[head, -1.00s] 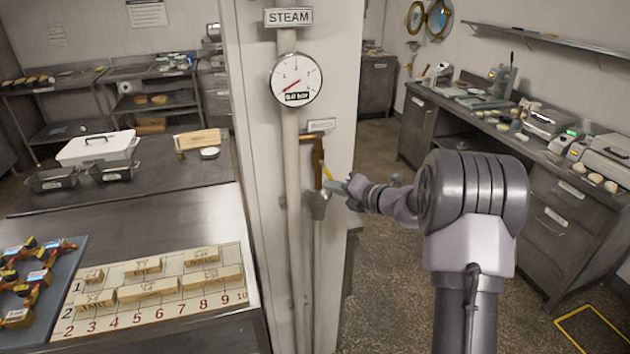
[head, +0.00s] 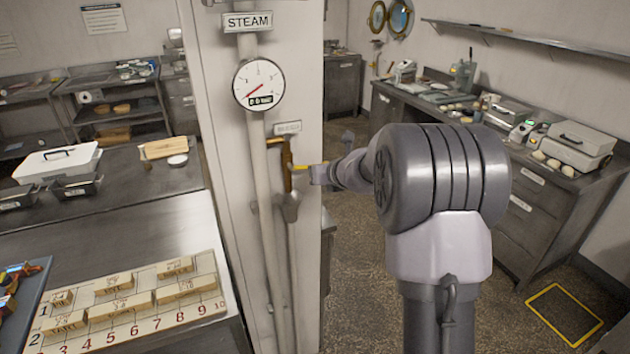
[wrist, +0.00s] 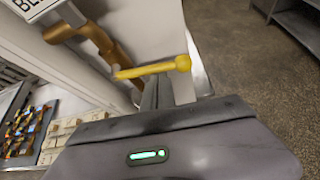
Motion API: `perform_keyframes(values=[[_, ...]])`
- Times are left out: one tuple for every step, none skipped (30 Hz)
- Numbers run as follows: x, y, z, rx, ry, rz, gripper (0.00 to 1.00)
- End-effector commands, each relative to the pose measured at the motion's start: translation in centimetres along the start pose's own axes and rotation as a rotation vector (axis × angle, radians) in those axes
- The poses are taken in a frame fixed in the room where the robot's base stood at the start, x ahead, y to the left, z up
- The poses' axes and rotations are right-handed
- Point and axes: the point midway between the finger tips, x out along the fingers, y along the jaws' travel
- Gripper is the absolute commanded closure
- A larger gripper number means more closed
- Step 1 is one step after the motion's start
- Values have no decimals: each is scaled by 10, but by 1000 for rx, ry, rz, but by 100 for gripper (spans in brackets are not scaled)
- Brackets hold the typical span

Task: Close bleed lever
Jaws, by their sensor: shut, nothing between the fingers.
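The yellow bleed lever (head: 302,167) sticks out to the right from the brass bleed pipe (head: 287,165), roughly level and across the vertical pipe. In the wrist view the lever (wrist: 148,70) is a yellow rod with a ball end, lying across the image just beyond my fingertips. My gripper (head: 316,174) is shut and empty, at the lever's outer end and just below it. In the wrist view my gripper (wrist: 165,88) meets the lever's underside in the picture; I cannot tell whether they touch.
A STEAM sign (head: 248,21) and a round gauge (head: 259,85) are on the wall pillar (head: 225,150) above. The gauge needle points low left. A numbered board with blocks (head: 200,308) lies on the left counter. Floor (head: 355,230) right of the pillar is open.

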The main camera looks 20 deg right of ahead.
Motion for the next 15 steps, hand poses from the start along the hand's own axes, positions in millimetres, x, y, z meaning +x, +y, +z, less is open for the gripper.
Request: perform_keyframes(values=[[-1,1,2,-23,-1,-12,100],[-1,1,3,-36,-2,-20,100],[-2,0,4,-35,-2,-19,100],[-3,0,5,-35,-2,-19,100],[-3,0,6,-34,-2,-19,100],[-4,0,6,-33,-2,-19,100],[-4,0,7,-33,-2,-18,100],[-4,0,7,-34,-2,-18,100],[-4,0,8,-33,-2,-18,100],[-5,0,8,-32,-2,-18,100],[-5,0,9,-31,-2,-18,100],[-5,0,9,-31,-2,-18,100],[-5,0,9,-31,-2,-18,100],[-5,0,10,-31,-2,-18,100],[-6,0,10,-31,-1,-18,100]])
